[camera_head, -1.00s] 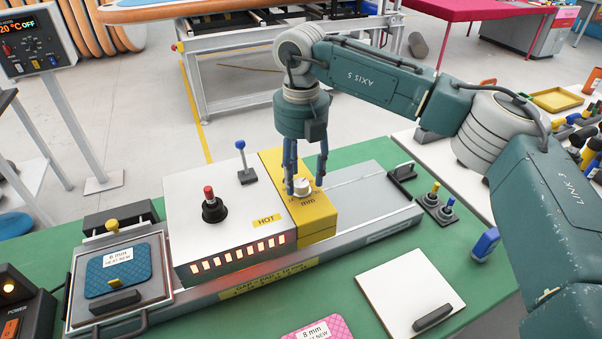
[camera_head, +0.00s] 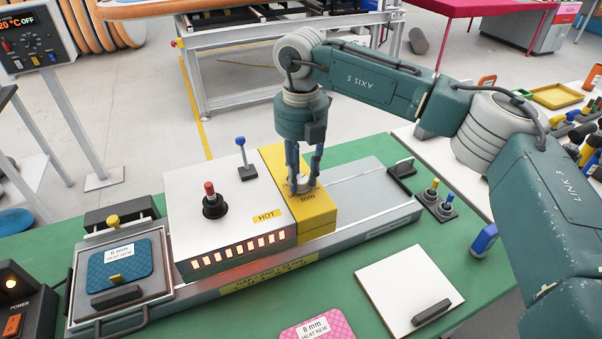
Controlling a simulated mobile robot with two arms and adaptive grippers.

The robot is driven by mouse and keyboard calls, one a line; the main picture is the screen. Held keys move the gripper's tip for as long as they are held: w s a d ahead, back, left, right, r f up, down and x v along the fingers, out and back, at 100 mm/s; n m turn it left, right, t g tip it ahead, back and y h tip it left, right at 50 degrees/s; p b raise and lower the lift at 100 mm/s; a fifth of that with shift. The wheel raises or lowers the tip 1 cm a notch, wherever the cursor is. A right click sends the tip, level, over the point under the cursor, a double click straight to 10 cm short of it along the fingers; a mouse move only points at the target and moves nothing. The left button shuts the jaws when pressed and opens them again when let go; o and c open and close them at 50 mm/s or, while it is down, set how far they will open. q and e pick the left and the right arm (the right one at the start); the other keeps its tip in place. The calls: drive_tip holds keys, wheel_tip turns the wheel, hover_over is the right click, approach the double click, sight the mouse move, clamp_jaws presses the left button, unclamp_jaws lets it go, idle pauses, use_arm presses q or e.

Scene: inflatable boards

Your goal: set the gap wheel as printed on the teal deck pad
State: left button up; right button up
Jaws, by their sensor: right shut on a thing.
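The teal deck pad (camera_head: 135,265) lies on the framed tray at the left end of the machine. Its white label appears to read "6 mm HEAT NEW", though the digit is small. The gap wheel (camera_head: 300,189) is a pale knob on top of the yellow block (camera_head: 318,222) marked "mm". My right gripper (camera_head: 302,182) points down from above and is shut on the gap wheel, one finger on each side. The fingers cover part of the wheel, and its scale setting cannot be read. My left gripper is not in view.
A white box (camera_head: 220,238) marked "HOT", with a red-topped knob (camera_head: 210,190) and a blue-topped lever (camera_head: 241,145), stands left of the block. A pink pad (camera_head: 318,327) labelled 8 mm and a white plate (camera_head: 409,285) lie in front. Green table is bare between them.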

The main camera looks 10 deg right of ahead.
drive_tip(key=shift+n+b, duration=0.3)
drive_tip(key=shift+n, duration=0.3)
drive_tip(key=shift+n+b, duration=0.3)
drive_tip(key=shift+n, duration=0.3)
drive_tip(key=n+b, duration=0.1)
drive_tip(key=n, duration=0.1)
drive_tip(key=shift+n, duration=0.4)
drive_tip(key=n, duration=0.3)
drive_tip(key=shift+n+b, duration=0.3)
drive_tip(key=n, duration=0.3)
drive_tip(key=shift+r+n, duration=0.1)
drive_tip(key=shift+n, duration=0.2)
drive_tip(key=n, duration=0.5)
drive_tip(key=shift+w+b, duration=0.1)
drive_tip(key=shift+b, duration=0.2)
drive_tip(key=n, duration=0.6)
drive_tip(key=shift+r+n, duration=0.1)
drive_tip(key=shift+n, duration=0.2)
